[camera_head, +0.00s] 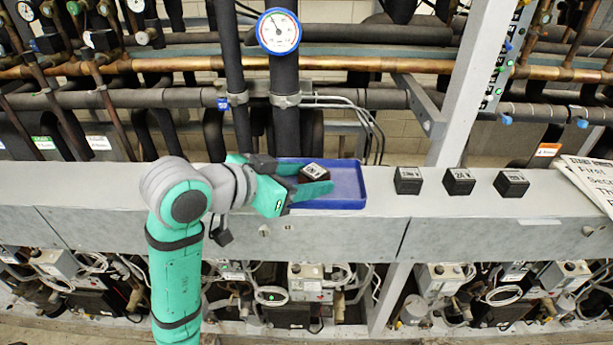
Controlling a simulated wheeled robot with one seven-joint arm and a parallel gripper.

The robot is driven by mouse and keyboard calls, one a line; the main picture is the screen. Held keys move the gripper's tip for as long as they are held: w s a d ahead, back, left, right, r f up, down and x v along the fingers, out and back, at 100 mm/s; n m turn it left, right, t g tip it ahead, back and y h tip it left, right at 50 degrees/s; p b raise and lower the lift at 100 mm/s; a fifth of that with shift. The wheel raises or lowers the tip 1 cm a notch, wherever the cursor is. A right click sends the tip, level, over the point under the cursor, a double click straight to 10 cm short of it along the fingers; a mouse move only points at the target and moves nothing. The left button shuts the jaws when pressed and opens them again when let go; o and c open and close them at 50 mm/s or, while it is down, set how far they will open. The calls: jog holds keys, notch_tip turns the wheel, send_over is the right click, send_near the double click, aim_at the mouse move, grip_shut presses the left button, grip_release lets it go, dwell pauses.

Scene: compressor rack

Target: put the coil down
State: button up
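A dark cube-shaped coil with a white label on top (314,171) is between the two fingers of my gripper (311,178), over the blue tray (347,183). It is turned at an angle to the tray's sides. The lower green finger hides the coil's near lower part, so I cannot tell whether it touches the tray floor. The fingers are apart with the coil between them, and I cannot tell whether both press on it. My gripper reaches in from the left over the tray's left part.
Three more labelled dark coils (408,180) (459,181) (510,183) stand in a row on the grey beam (395,215), right of the tray. A paper sign (592,180) lies at the far right. A gauge (278,31) and thick dark pipes rise behind the tray. The tray's right half is empty.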

jog(key=shift+r, duration=0.1)
jog(key=shift+s+a+r, duration=0.1)
jog(key=shift+a+r, duration=0.05)
jog(key=v, duration=1.1)
jog(key=shift+s, duration=0.2)
jog(key=shift+a+r, duration=0.1)
jog(key=shift+a, duration=0.2)
